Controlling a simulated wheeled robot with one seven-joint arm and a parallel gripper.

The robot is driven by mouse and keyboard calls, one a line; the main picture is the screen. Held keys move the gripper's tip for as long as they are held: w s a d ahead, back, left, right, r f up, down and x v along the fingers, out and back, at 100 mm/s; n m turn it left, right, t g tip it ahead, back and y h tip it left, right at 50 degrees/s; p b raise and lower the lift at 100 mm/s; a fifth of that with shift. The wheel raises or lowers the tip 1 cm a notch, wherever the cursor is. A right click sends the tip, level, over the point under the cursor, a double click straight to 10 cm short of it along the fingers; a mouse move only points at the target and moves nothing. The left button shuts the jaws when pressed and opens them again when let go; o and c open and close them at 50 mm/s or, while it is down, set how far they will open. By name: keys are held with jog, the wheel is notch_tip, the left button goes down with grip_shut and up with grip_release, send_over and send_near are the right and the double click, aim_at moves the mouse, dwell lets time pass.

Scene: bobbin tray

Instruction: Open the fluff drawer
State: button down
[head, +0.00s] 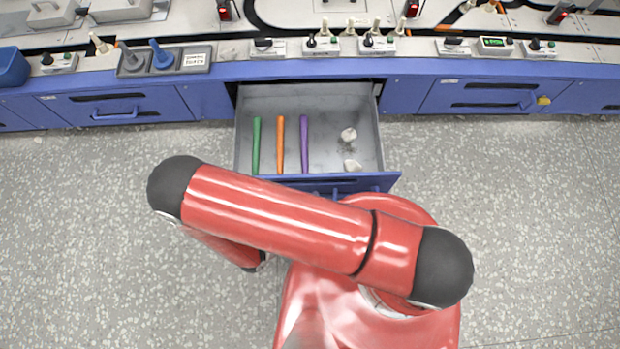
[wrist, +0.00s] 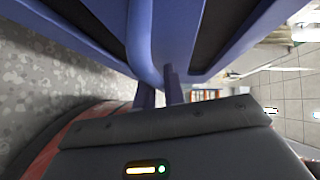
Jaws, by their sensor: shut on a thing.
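The fluff drawer (head: 368,110) is pulled well out from the blue bench in the head view. Its grey inside holds a green rod (head: 256,146), an orange rod (head: 280,145), a purple rod (head: 304,145) and two pale fluff tufts (head: 349,134). In the wrist view the blue drawer handle (wrist: 145,45) runs down the middle of the blue drawer front (wrist: 205,30). My gripper (wrist: 160,82) is shut on the handle. In the head view my red arm hides the gripper and most of the handle.
Closed drawers with handles flank it on the left (head: 118,107) and right (head: 490,97). A yellow item (head: 543,100) is at the right drawer's handle. The bench top (head: 420,70) carries switches, trays and a blue bin (head: 12,67). The speckled floor is clear on both sides.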

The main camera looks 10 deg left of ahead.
jog(key=c, duration=1.5)
grip_release()
jog(key=v, duration=0.8)
jog(key=shift+w, duration=0.1)
jog(key=shift+a, duration=0.1)
